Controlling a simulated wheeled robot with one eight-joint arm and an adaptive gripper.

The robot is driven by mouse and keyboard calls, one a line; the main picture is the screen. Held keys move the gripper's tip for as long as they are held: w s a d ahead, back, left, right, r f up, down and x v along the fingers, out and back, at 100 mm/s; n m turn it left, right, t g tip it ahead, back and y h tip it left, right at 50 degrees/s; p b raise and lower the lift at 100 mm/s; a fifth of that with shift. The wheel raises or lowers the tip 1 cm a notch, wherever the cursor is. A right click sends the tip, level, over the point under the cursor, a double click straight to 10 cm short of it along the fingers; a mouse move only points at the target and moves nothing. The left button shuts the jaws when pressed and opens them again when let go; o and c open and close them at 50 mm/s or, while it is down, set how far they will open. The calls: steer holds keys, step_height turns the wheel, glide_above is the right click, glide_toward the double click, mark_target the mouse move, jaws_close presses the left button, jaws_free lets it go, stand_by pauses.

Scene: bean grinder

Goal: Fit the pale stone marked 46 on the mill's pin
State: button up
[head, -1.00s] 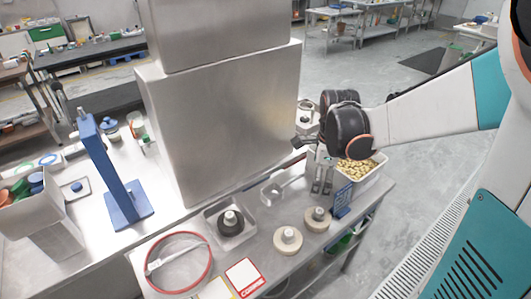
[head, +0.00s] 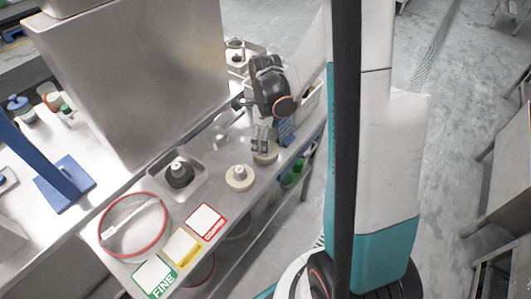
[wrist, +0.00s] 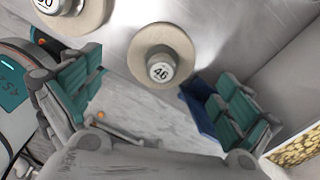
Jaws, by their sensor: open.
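The pale stone marked 46 (wrist: 160,68) is a round disc with a light metal knob bearing the number. It lies flat on the bench, between my open fingers in the wrist view. In the head view this stone (head: 266,158) is partly hidden under my gripper (head: 262,146). My gripper (wrist: 150,78) is open and empty, just above the stone, with a finger on each side. A second pale stone (head: 240,179) lies to its left; its number (wrist: 47,4) is cut off and ends in 0. I cannot make out the mill's pin.
A dark stone (head: 179,174) sits in a steel tray. A blue holder (head: 286,131) stands close by my gripper, near the bench's right edge. FINE (head: 154,278), yellow and COARSE (head: 206,222) cards and a red ring (head: 104,238) lie in front. The tall steel housing (head: 130,85) rises behind.

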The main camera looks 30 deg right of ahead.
step_height(320, 180, down, 5)
steer(key=b, duration=0.2)
steer(key=shift+w+d+f+b, duration=0.1)
steer(key=shift+b, duration=0.3)
steer(key=c, duration=1.6)
